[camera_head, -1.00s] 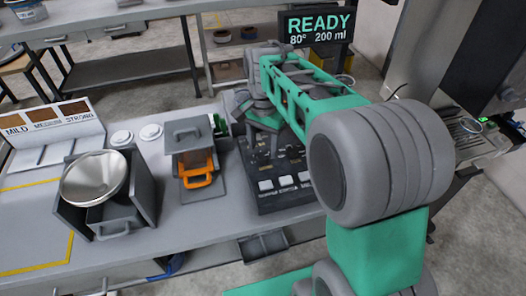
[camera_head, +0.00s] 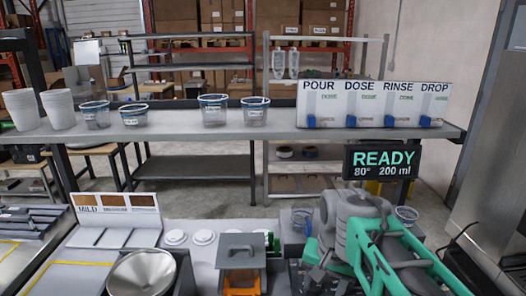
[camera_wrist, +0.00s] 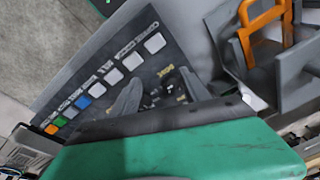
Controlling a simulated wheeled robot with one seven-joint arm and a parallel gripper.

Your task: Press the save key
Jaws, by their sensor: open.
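A dark control panel (camera_wrist: 105,85) fills the left and middle of the wrist view. It carries a slanted row of several keys: white ones (camera_wrist: 132,60), a blue one (camera_wrist: 83,102), a green one and an orange one. The small labels beside them are too blurred to tell which is the save key. My gripper (camera_wrist: 160,86) is open, its two grey fingers apart over the panel beside the white keys. No finger clearly touches a key. In the head view my arm covers the panel's area at the bottom right, and the keys do not show.
A display (camera_head: 382,162) reads READY, 80°, 200 ml. An orange-handled device (camera_head: 241,252) and a metal bowl (camera_head: 143,274) stand left of my arm. Cups (camera_head: 213,112) and a board (camera_head: 373,104) marked POUR, DOSE, RINSE, DROP stand on the shelf behind.

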